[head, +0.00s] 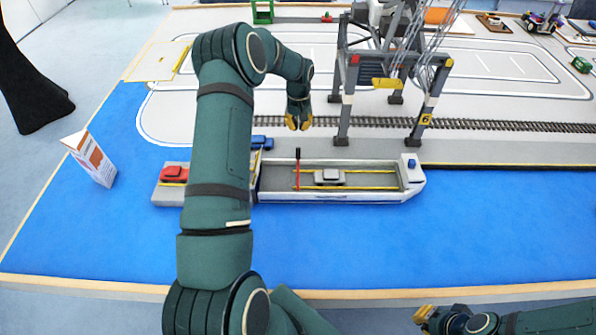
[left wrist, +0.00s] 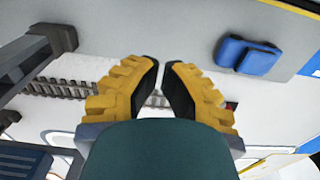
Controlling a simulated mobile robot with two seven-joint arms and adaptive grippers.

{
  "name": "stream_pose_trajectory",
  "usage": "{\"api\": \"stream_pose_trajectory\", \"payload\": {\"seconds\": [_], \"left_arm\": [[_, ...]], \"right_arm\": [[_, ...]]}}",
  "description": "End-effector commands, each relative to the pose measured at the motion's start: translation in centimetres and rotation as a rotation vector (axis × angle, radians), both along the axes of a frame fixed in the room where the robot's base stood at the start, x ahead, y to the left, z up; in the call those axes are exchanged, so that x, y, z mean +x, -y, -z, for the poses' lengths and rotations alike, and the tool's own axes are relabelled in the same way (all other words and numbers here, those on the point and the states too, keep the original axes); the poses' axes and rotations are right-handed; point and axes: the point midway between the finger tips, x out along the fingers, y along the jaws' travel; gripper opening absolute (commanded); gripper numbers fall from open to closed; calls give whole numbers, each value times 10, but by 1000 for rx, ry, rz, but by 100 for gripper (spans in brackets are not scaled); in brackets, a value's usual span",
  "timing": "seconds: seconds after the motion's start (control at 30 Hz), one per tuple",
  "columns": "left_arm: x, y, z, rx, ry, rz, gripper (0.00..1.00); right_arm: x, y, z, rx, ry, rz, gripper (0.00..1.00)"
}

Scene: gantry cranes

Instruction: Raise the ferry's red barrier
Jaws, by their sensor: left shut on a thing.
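The ferry (head: 330,196) lies in the blue water along the quay, its bow to the right. Its thin red barrier (head: 297,178) shows at the left part of the deck, with a black end piece (head: 298,153) at the quay side. From this angle I cannot tell its tilt. My left gripper (head: 298,124) is over the quay, just behind the barrier and apart from it in the picture. Its yellow fingers (left wrist: 161,72) are close together; what they hold is not visible. My right gripper (head: 424,314) is low at the front edge, its opening unclear.
A grey car (head: 329,176) is on the deck, and a red car (head: 174,173) is on the ramp at left. A blue car (head: 262,141) stands on the quay; it also shows in the left wrist view (left wrist: 248,56). A gantry crane (head: 346,110) straddles the rails right of my gripper.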

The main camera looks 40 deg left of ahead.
Motion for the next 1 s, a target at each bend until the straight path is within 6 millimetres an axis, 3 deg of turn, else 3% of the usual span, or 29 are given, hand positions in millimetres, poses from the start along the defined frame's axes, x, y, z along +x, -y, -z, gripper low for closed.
{"api": "stream_pose_trajectory", "payload": {"seconds": [1.0], "left_arm": [[16,-14,15,-1,-1,0,0]], "right_arm": [[0,0,9,0,0,0,0]]}}
